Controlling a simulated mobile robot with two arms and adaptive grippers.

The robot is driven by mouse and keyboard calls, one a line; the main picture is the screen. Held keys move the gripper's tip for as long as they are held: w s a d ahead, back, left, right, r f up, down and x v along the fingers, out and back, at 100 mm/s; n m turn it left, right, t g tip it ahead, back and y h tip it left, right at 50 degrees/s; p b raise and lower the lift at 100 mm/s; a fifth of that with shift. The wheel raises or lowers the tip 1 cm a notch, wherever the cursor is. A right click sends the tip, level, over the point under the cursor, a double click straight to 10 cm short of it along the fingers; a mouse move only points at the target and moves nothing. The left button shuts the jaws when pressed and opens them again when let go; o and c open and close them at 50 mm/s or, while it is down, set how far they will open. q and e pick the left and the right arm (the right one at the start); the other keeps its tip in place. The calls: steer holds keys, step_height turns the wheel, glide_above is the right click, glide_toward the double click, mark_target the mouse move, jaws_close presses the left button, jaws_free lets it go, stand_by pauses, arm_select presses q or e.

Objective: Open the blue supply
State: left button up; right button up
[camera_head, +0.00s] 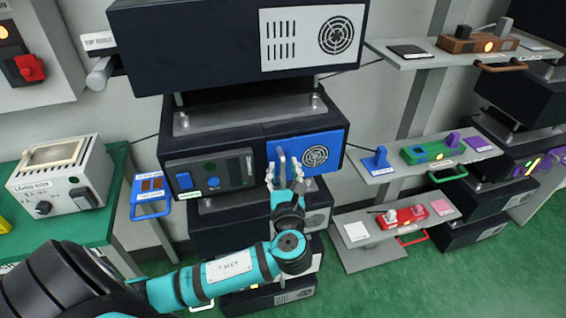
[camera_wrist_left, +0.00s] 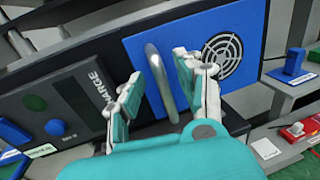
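The blue supply (camera_head: 304,143) is a blue front panel with a round vent, on the right part of a dark unit in the middle of the head view. It also fills the upper middle of the left wrist view (camera_wrist_left: 198,30). A grey upright bar handle (camera_wrist_left: 160,82) stands on its left side. The panel looks flush with the unit. My left gripper (camera_head: 285,170) is in front of the handle. In the left wrist view its fingers (camera_wrist_left: 160,90) are apart, with the handle showing between them. Whether either finger touches the handle is unclear. My right gripper is out of view.
A dark control panel (camera_head: 208,173) with a switch and round buttons adjoins the blue panel. Shelves at the right carry a blue block (camera_head: 376,160) and a green fixture (camera_head: 431,153). The green floor (camera_head: 450,275) is clear.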

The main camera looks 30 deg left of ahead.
arm_select(q)
steer(key=shift+x, duration=0.95)
jaws_close()
